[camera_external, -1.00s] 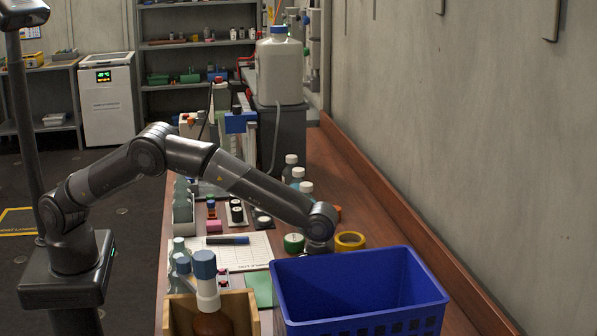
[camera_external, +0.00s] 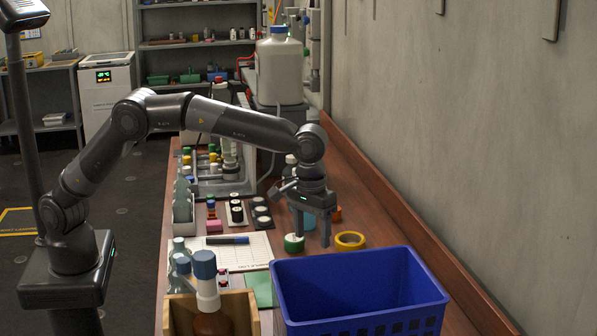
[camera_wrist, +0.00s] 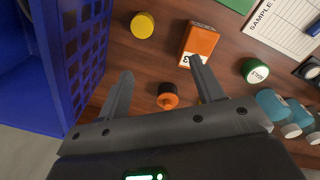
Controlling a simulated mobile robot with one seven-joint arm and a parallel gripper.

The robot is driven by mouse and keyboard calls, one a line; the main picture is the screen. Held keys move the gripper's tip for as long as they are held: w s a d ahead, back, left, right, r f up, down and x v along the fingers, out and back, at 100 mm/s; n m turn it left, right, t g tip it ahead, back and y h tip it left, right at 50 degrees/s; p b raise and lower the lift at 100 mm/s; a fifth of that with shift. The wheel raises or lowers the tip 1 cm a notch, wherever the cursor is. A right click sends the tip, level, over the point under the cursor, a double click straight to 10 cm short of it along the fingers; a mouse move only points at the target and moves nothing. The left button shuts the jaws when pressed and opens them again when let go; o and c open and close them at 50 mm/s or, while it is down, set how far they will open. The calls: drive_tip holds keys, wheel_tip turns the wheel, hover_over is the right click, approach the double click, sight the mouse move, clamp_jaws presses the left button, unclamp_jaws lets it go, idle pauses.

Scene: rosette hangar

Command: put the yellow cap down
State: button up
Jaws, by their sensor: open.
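The yellow cap (camera_wrist: 142,25) lies on the wooden bench in the wrist view, near the wall of the blue crate and apart from it. In the wrist view my open gripper (camera_wrist: 157,82) shows both fingers, and the cap is beyond the left fingertip, untouched.
The blue crate (camera_external: 388,322) stands close in front. An orange box (camera_wrist: 198,42), an orange-and-black round piece (camera_wrist: 167,97) and a green-topped round piece (camera_wrist: 255,71) lie around the cap. Teal bottles (camera_wrist: 275,105) stand farther off.

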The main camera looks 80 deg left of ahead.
drive_tip(key=s+a+r+m+t+h, duration=0.1)
drive_tip(key=s+a+r, duration=0.65)
drive_tip(key=a, duration=0.25)
drive_tip(key=s+a+r+m+t, duration=0.2)
drive_tip(key=s+a+r, duration=0.55)
drive_tip(key=a, duration=0.25)
drive_tip(key=s+a+f+m+t, duration=0.1)
drive_tip(key=s+a, duration=0.4)
drive_tip(key=s, duration=0.7)
drive_tip(key=s+a+f+m+t+y, duration=0.1)
drive_tip(key=s+a+f+m, duration=0.2)
drive_tip(key=s, duration=1)
drive_tip(key=shift+a+f, duration=1.25)
drive_tip(key=shift+f, duration=0.15)
drive_tip(key=shift+s, duration=0.1)
idle(2.0)
